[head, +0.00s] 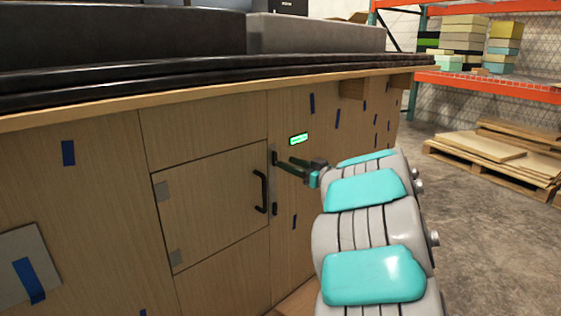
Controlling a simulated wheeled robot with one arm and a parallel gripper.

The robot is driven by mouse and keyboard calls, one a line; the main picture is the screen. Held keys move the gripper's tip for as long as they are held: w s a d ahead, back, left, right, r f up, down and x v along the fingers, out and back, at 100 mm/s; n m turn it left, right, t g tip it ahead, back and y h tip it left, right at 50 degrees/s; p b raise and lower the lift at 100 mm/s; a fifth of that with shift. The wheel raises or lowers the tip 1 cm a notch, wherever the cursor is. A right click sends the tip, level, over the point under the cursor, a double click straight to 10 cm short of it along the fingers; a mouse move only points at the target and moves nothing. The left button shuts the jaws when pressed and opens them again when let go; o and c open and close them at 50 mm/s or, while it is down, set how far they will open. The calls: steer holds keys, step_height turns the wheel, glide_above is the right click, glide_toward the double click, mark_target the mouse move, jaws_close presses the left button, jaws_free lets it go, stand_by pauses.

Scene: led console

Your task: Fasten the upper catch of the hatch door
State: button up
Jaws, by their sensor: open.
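The hatch door (212,208) is a square wooden panel in the console's side. It looks closed, about flush with the wood around it. A black handle (262,192) is on its right side. The upper catch (273,154) is a small dark piece at the door's upper right edge, partly hidden by my gripper. A lower catch (275,209) sits at the right edge below. My gripper (284,164) is open, its dark fingers just right of the upper catch. I cannot tell whether they touch it, or how the catch is turned.
A lit green display (298,139) is on the panel just above my gripper. The console's dark padded rim (200,81) overhangs the panel. Pallets with boards (500,150) and an orange rack (490,84) stand at the right. Concrete floor (480,240) is clear right of my arm.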

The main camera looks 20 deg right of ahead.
mark_target(276, 158)
steer(key=shift+x, duration=2.3)
jaws_close()
